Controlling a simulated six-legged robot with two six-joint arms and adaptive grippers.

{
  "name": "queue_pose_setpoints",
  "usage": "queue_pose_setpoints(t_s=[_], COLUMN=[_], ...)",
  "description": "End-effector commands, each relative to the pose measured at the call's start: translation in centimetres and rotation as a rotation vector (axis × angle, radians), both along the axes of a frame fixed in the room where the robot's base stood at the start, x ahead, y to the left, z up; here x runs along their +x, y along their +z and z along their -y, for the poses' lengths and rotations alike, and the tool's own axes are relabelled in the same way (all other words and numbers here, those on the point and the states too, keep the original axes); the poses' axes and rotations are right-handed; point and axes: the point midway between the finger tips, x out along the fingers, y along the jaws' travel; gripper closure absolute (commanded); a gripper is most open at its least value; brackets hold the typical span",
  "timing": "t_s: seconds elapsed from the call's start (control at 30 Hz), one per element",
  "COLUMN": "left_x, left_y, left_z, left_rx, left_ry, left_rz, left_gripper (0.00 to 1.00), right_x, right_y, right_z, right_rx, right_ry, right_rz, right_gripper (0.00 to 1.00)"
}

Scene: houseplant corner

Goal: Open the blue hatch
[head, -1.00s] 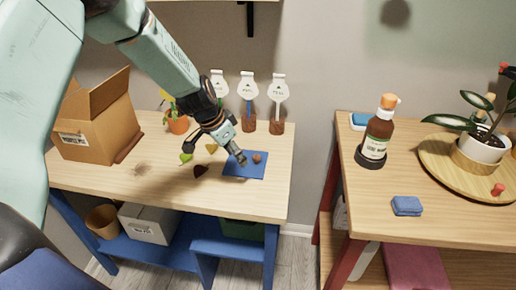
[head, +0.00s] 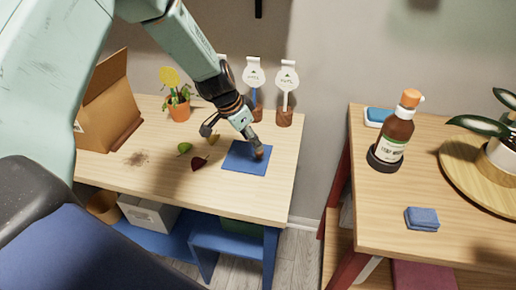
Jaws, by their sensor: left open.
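The blue hatch appears as a flat blue square panel (head: 241,160) on the top of the left wooden table. It lies flat. A small brown knob-like piece (head: 262,153) shows at its right part. My left gripper (head: 256,150) is open above the panel's right side, with its fingertips close to the brown piece. I cannot tell whether they touch it. The gripper hides part of the panel's far edge. My right gripper is not in view.
On the left table (head: 140,180) lie a green leaf (head: 184,148), a dark red leaf (head: 198,163) and a dirt patch. Plant label stands (head: 286,85), a potted plant (head: 178,105) and a cardboard box (head: 108,105) stand behind. A gap separates the right table (head: 375,215).

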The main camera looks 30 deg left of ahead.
Motion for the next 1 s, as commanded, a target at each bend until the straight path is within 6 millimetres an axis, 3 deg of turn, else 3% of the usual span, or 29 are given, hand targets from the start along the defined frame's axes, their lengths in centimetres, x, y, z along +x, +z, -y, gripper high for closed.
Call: queue_pose_setpoints(t_s=[0.1, 0.3, 0.67, 1.0], left_x=[0.6, 1.4, 2.0, 2.0], left_y=[-2.3, -4.1, -4.5, -4.6], left_z=[0.4, 0.9, 1.1, 1.1], left_rx=[0.002, 0.002, 0.001, 0.001], left_ry=[-0.001, -0.001, -0.001, -0.001], left_rz=[-0.002, 0.000, 0.002, 0.001], left_gripper=[0.52, 0.52, 0.52, 0.79], right_x=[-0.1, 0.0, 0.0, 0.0], right_y=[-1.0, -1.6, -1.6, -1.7], right_z=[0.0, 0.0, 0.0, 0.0], right_rx=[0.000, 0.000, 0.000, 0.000], right_ry=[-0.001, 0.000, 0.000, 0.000], right_rz=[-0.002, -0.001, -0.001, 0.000], right_gripper=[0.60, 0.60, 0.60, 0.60])
